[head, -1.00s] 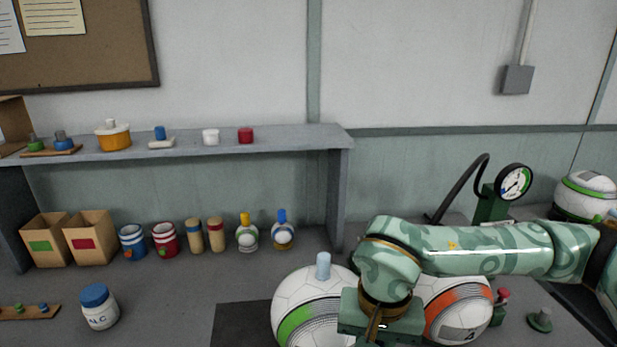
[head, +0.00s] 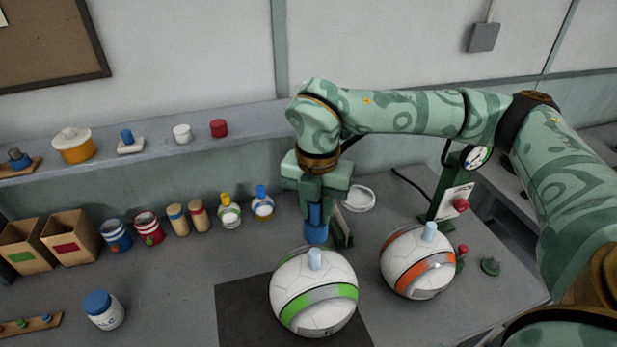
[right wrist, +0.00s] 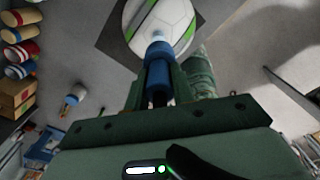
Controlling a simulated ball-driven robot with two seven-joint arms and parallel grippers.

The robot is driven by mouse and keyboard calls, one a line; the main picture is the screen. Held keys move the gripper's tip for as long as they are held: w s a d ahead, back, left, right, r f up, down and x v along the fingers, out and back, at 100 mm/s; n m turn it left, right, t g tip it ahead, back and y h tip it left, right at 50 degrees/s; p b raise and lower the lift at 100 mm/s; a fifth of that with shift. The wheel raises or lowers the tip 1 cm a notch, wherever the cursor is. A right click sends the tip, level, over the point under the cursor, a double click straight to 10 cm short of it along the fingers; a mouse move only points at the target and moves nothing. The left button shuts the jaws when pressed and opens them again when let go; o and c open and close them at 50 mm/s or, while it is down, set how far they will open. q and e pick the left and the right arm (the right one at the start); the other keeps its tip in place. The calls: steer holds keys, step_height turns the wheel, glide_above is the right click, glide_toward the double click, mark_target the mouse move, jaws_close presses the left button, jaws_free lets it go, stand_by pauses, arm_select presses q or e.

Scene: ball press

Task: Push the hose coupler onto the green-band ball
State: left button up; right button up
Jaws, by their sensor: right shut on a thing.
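The green-band ball (head: 313,300), white with a green and a grey band, sits on a dark mat (head: 240,318). A pale blue stem (head: 315,259) stands upright on its top. My right gripper (head: 322,222) points down and is shut on the blue hose coupler (head: 316,232), just above or behind that stem. In the right wrist view the coupler (right wrist: 157,82) lies between the fingers, its end toward the ball (right wrist: 172,22) and lined up near the stem. I cannot tell whether coupler and stem touch. My left gripper is not in view.
An orange-band ball (head: 418,268) with a similar stem stands to the right. Behind it is a green pump stand (head: 450,200) with a gauge (head: 478,157). A white ring (head: 358,198) lies behind the gripper. Bottles, cans and boxes line the back left.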

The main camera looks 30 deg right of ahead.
mark_target(315, 225)
steer(key=shift+w+r+m, duration=0.25)
steer(key=shift+r+m, duration=0.1)
steer(key=shift+m, duration=0.45)
steer(key=shift+f, duration=0.15)
steer(key=shift+f+b, duration=0.8)
steer(key=shift+f, duration=0.15)
steer(key=shift+f+b, duration=1.3)
steer(key=shift+f, duration=0.55)
steer(key=shift+f+b, duration=1.45)
steer(key=shift+f, duration=0.7)
steer(key=o, duration=1.1)
